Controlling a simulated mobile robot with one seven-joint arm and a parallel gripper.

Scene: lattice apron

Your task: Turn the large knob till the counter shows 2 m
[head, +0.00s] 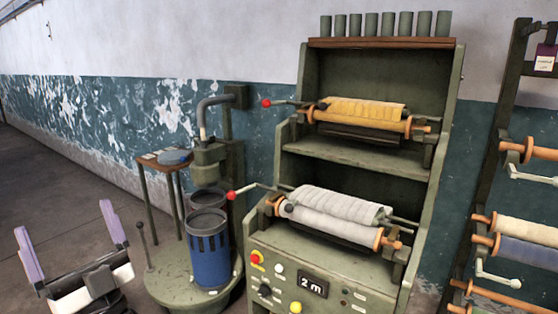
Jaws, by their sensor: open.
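The large knob (265,290) is black and sits on the green machine's front panel at the lower middle of the head view. The counter (312,285) is a dark display to the right of the knob and reads "2 m". My gripper (66,232) is at the lower left, with its two purple-tipped fingers spread wide and nothing between them. It is well to the left of the knob and apart from the machine.
Near the knob are a red button on yellow (256,257), a white button (278,268) and a yellow button (295,307). A blue slotted bin (208,260) on a round green base stands between my gripper and the panel. A roll rack (515,150) stands at right.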

